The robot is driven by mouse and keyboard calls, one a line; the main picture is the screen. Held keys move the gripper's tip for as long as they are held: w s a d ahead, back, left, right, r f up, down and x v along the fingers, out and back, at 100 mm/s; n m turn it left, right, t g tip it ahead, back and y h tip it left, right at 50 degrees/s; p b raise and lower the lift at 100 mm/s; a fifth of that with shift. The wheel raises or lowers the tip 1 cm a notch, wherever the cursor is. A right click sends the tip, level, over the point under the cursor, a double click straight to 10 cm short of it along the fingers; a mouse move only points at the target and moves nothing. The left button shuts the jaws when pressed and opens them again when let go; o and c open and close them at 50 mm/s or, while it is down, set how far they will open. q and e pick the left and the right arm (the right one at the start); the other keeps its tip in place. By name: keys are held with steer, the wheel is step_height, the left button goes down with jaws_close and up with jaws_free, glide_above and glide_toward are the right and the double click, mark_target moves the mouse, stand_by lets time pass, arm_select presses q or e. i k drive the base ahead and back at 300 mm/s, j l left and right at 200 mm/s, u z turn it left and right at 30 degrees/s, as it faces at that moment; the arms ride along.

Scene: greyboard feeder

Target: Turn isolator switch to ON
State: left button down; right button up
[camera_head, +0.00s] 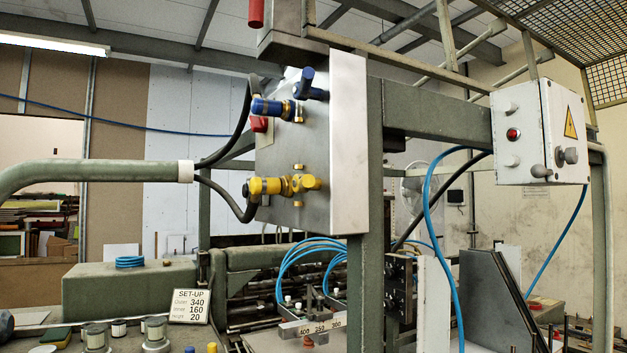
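A white electrical box (522,110) is mounted at the upper right on the green machine frame. On its right face, under a yellow warning triangle (571,123), is a grey rotary knob (571,156) that looks like the isolator switch. Its ON and OFF marks are too small to read, so I cannot tell its position. The box's front face has a red button or lamp (513,134) and grey fittings. Neither of my grippers shows in the head view.
A steel panel (305,150) carries a blue valve (267,107) and a yellow valve (265,186). A green post (365,260) and blue hoses (428,205) stand left of the box. A grey pipe (604,240) runs down beside it. A set-up sign (189,306) sits lower left.

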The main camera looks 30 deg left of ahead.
mark_target(257, 124)
steer(key=u, duration=1.3)
